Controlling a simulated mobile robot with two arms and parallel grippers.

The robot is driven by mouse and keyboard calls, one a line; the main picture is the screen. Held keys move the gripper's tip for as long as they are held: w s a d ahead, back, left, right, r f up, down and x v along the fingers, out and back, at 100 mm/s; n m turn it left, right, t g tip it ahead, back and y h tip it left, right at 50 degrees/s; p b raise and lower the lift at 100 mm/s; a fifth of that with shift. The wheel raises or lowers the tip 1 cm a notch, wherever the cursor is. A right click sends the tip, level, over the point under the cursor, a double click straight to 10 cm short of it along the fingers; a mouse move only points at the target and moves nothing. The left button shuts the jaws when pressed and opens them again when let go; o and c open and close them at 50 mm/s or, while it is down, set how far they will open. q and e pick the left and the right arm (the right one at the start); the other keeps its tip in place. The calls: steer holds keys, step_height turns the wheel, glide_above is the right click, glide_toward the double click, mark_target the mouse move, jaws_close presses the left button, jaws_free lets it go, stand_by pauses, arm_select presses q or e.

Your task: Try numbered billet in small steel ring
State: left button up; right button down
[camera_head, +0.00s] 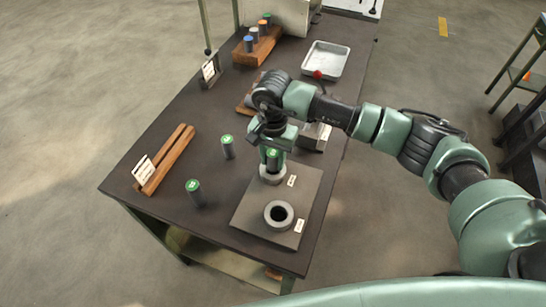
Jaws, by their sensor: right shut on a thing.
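My right gripper (272,150) is shut on a dark billet with a green numbered top (272,154). The billet is upright, directly above or partly in the farther steel ring (272,178) on a grey plate (248,210); I cannot tell how deep it sits. The nearer steel ring (279,215) on the same plate is empty and looks larger. Two more green-topped billets stand upright on the table, one (228,149) left of the gripper and one (195,194) nearer the front edge. My left gripper is not in view.
A wooden rack (172,158) with a white card lies at left on the dark table (180,125). At the back are a wooden block (258,48) with several coloured-top billets and a metal tray (326,60). My right arm covers part of the table's right side.

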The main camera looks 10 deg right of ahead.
mark_target(272, 153)
steer(key=shift+b, duration=0.4)
stand_by(0.7)
steer(key=shift+s+f+b, duration=0.1)
steer(key=shift+f+b, duration=0.75)
steer(key=shift+b, duration=0.25)
stand_by(0.5)
steer(key=shift+f, duration=0.1)
stand_by(0.4)
steer(key=c, duration=1)
jaws_free()
steer(key=shift+a, duration=0.1)
steer(key=shift+o, duration=0.3)
steer(key=shift+f, duration=0.1)
steer(key=shift+s+f, duration=0.1)
steer(key=shift+s, duration=0.1)
steer(key=r, duration=0.2)
steer(key=r+b, duration=0.1)
steer(key=r, duration=0.2)
steer(key=r+b, duration=0.1)
steer(key=r, duration=0.2)
steer(key=shift+w+r, duration=0.25)
steer(key=shift+a, duration=0.1)
